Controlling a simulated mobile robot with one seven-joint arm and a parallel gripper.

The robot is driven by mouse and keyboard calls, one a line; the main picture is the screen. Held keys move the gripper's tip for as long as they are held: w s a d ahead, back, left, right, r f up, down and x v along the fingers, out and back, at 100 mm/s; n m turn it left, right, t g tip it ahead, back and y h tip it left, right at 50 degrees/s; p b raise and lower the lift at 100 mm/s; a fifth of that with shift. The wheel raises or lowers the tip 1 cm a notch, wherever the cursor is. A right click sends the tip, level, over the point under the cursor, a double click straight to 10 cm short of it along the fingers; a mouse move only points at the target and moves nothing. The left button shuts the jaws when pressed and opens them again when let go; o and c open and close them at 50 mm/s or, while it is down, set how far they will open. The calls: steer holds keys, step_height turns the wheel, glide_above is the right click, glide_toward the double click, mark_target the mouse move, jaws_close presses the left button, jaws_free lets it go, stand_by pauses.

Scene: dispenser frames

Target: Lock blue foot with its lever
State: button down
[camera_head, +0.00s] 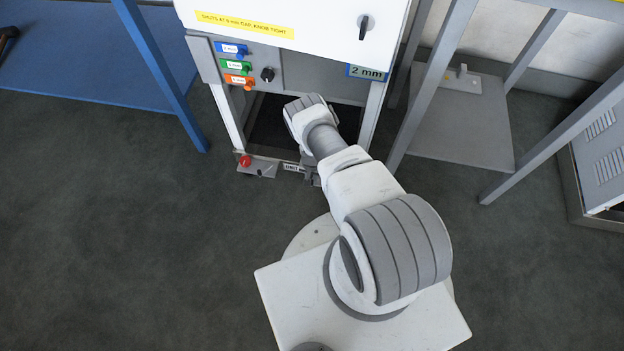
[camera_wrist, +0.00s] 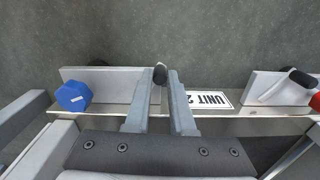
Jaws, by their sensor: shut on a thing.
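In the wrist view the blue foot shows as a blue hexagonal knob (camera_wrist: 73,96) at the left, beside a pale grey plate (camera_wrist: 108,86) on the unit's bottom rail. Its lever shows a black grip (camera_wrist: 160,73) at the right end of that plate. My gripper (camera_wrist: 165,78) is shut on this lever grip, one finger on each side. The lower part of the lever is hidden between the fingers. In the head view my arm covers the blue foot and my gripper.
A red-knobbed foot (camera_head: 245,161) with its own lever stands at the other end of the rail, left in the head view. A UNIT 2 label (camera_wrist: 208,98) lies between the feet. The dispenser cabinet (camera_head: 300,20) rises above.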

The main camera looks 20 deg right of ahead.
steer(key=shift+w, duration=0.1)
steer(key=c, duration=0.8)
jaws_free()
steer(key=shift+o, duration=0.2)
step_height(320, 180, up, 18)
steer(key=p, duration=0.7)
steer(key=shift+f+p, duration=0.25)
steer(key=shift+p, duration=0.15)
